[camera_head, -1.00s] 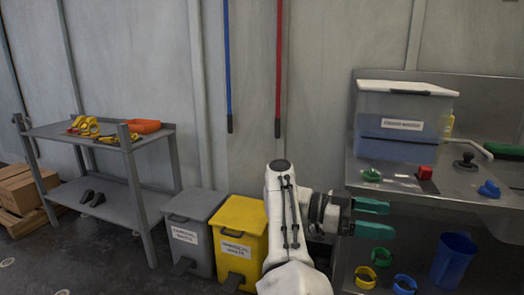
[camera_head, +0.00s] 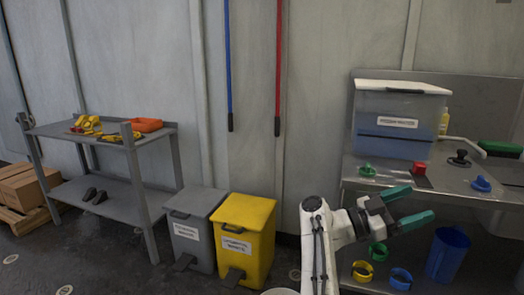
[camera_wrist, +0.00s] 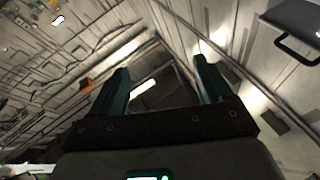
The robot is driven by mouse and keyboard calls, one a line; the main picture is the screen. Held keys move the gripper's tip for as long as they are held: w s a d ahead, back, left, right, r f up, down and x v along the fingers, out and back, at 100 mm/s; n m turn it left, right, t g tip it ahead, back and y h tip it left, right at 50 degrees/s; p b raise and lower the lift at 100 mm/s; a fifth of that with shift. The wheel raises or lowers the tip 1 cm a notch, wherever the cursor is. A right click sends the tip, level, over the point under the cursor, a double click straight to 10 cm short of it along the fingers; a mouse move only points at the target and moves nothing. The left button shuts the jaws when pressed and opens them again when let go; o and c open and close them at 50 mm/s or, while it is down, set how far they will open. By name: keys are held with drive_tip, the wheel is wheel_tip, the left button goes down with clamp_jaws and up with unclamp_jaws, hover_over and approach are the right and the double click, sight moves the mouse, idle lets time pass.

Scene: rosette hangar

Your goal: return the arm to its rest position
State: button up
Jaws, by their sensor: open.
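My gripper (camera_head: 412,206) has green fingers that stand apart with nothing between them. In the head view it is at the lower right, in front of the edge of the steel counter (camera_head: 350,182), and points right. My white arm (camera_head: 318,245) rises from the bottom edge to it. In the wrist view the two fingers of my gripper (camera_wrist: 162,82) are spread, with empty space and a blurred, tilted background beyond.
A clear bin (camera_head: 398,115), a green ring (camera_head: 367,170), a red block (camera_head: 419,168) and a blue piece (camera_head: 481,184) are on the counter. Yellow (camera_head: 243,235) and grey (camera_head: 190,235) bins stand left of my arm.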

drive_tip(key=w+d+f+n+t+y, duration=0.25)
drive_tip(key=n+t, duration=0.85)
drive_tip(key=t, duration=0.6)
wheel_tip(320, 180, down, 9)
drive_tip(key=a+n+t+y, duration=0.3)
drive_tip(key=n+t+y, duration=0.2)
drive_tip(key=n+y, duration=0.85)
drive_tip(key=s+a+f+m+g+y, duration=0.1)
drive_tip(key=s+a+f+g+y, duration=0.15)
drive_tip(key=s+f+g, duration=0.6)
drive_tip(key=s+a+f+g+y, duration=0.2)
drive_tip(key=s+f+g+y, duration=0.15)
drive_tip(key=s+f, duration=0.9)
drive_tip(key=s+f+m+g, duration=0.3)
drive_tip(key=s+g, duration=0.5)
drive_tip(key=s, duration=1.7)
wheel_tip(320, 180, up, 19)
drive_tip(key=p, duration=1.9)
drive_tip(key=shift+s+a+r+g, duration=0.2)
drive_tip(key=shift+s+a+g, duration=0.1)
drive_tip(key=shift+s+a, duration=0.15)
drive_tip(key=shift+m, duration=0.25)
